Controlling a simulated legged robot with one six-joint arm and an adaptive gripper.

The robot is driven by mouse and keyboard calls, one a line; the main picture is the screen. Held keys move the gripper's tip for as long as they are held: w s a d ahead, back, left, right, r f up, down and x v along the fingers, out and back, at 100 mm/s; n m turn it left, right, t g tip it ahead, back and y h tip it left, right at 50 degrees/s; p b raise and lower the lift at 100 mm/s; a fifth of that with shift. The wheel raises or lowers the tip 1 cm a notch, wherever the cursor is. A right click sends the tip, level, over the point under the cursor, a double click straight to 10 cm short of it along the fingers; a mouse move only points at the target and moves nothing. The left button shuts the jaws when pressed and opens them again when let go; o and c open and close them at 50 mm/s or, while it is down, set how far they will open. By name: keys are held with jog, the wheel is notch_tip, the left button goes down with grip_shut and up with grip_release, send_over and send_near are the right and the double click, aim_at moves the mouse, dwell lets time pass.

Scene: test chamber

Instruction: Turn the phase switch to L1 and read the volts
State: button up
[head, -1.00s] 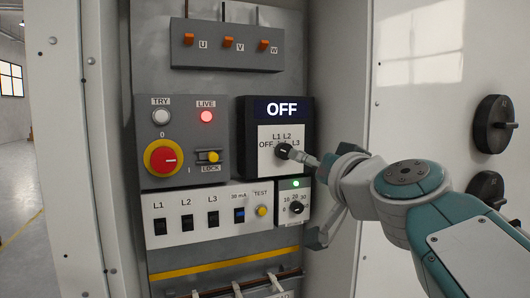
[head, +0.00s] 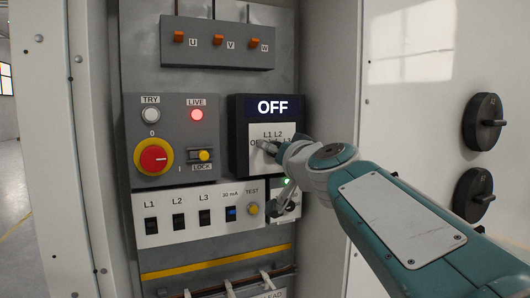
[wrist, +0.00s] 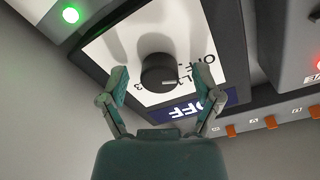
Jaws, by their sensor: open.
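The phase switch is a black round knob (wrist: 158,72) on a white plate marked OFF, L1, L2 and L3. In the wrist view my open gripper (wrist: 160,88) has one finger on each side of the knob, with gaps visible between fingers and knob. The display (head: 273,107) above the plate reads OFF; it also shows upside down in the wrist view (wrist: 195,108).
Left of the switch are a red rotary handle (head: 154,157) on yellow and a lit red LIVE lamp (head: 197,115). Below is a row of breakers (head: 179,220) with a yellow TEST button (head: 252,209). A small dial under the switch is partly hidden by my gripper. Two black knobs (head: 484,122) are on the right wall.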

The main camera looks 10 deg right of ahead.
grip_shut()
jog(key=shift+m, duration=0.3)
jog(key=m, duration=0.7)
jog(key=shift+m, duration=0.4)
dwell(0.5)
grip_release()
